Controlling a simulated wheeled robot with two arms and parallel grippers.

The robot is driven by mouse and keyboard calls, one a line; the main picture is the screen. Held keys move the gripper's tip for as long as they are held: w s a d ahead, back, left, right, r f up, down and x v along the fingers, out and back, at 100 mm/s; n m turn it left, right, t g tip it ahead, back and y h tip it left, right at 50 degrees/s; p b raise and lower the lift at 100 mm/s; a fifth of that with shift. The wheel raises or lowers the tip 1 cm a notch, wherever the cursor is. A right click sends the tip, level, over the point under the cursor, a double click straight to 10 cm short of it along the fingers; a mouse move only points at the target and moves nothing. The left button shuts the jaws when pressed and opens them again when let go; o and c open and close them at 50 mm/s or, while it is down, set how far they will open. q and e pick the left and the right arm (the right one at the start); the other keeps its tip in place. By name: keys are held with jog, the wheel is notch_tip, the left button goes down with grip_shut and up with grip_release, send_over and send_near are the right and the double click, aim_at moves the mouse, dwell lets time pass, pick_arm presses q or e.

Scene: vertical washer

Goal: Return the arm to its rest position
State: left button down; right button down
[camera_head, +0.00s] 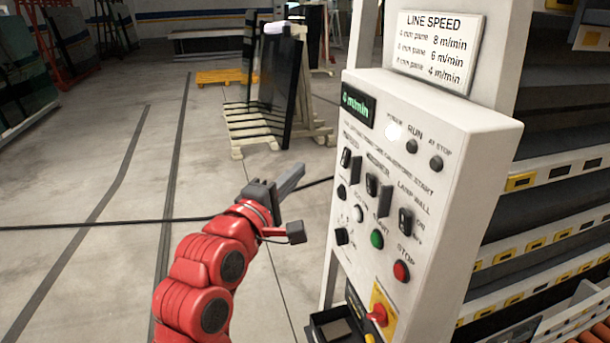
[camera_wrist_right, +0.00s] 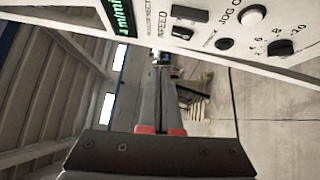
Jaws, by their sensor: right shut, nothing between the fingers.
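My right arm (camera_head: 208,275) is red and reaches up from the bottom of the head view. Its right gripper (camera_head: 298,172) is shut and empty, held in the air just left of the white control panel (camera_head: 470,140), apart from it. In the right wrist view the shut fingers (camera_wrist_right: 160,75) point toward the panel's edge, with the speed display (camera_wrist_right: 122,14) and several knobs above. The panel in the head view bears a green-lit display (camera_head: 357,104), a green button (camera_head: 377,239) and a red stop button (camera_head: 401,271). My left gripper is out of view.
A wooden rack (camera_head: 245,127) with dark glass panes (camera_head: 277,80) stands behind on the floor. A black cable (camera_head: 100,225) crosses the floor.

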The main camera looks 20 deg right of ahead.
jog(key=shift+f, duration=0.1)
dwell(0.3)
